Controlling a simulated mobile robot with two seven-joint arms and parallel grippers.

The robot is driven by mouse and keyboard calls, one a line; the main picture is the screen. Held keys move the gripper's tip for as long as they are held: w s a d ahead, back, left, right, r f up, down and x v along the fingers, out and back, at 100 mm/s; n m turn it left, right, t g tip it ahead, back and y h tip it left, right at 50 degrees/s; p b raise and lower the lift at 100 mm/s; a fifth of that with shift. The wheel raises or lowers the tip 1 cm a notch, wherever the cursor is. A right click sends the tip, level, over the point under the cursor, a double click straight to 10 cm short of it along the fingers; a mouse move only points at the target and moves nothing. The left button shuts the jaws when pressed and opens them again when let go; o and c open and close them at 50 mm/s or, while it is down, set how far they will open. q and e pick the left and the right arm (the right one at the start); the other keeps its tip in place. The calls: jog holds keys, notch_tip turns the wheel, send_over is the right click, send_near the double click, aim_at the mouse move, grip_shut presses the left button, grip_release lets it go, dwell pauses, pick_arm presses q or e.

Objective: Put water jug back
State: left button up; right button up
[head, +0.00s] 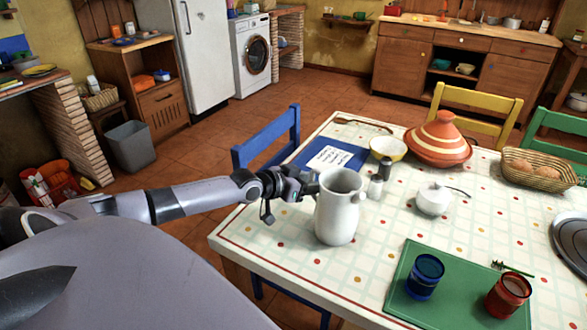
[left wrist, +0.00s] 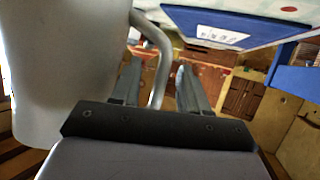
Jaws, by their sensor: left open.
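The white water jug (head: 338,207) stands upright on the patterned tablecloth near the table's left edge. My left gripper (head: 308,187) reaches in from the left at the jug's side, level with its upper half. In the left wrist view the jug's body (left wrist: 65,60) fills the left side. Its curved handle (left wrist: 158,62) comes down between the two fingers of my left gripper (left wrist: 158,85). The fingers are apart, with a gap visible beside the handle. The handle is mostly hidden in the head view. My right gripper is not in view.
Beside the jug are salt and pepper shakers (head: 377,186), a yellow bowl (head: 388,149), a tagine (head: 438,140) and a white sugar bowl (head: 434,200). A green mat (head: 405,265) with blue and red glasses lies at the front. A blue chair (head: 266,142) stands behind my left arm.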

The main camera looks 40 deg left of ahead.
pick_arm(q)
jog(key=p+v, duration=0.3)
jog(key=v, duration=0.8)
jog(key=shift+s+p, duration=0.25)
jog(key=shift+p, duration=0.05)
jog(key=shift+r, duration=0.15)
dwell(0.4)
jog(key=s+d+f, duration=0.1)
jog(key=d, duration=0.1)
jog(key=s+d+f+g, duration=0.1)
jog(key=d+f, duration=0.1)
jog(key=s+d+f+g, duration=0.1)
jog(key=s+d+f, duration=0.1)
jog(key=shift+f, duration=0.2)
jog(key=s+d+f+m+g, duration=0.1)
jog(key=s+d+f+g, duration=0.25)
jog(key=s+d, duration=0.45)
jog(key=s+d+r+n+g+y, duration=0.1)
jog(key=s+d+r+g+y, duration=0.2)
jog(key=s+d, duration=0.55)
jog(key=w+f+t+h, duration=0.1)
jog(key=w+f+t, duration=0.1)
jog(key=f, duration=0.3)
jog(key=w+d+f+t+h, duration=0.1)
jog(key=w+f+t, duration=0.1)
jog(key=f, duration=0.3)
jog(key=shift+w+t, duration=0.3)
jog(key=shift+t, duration=0.55)
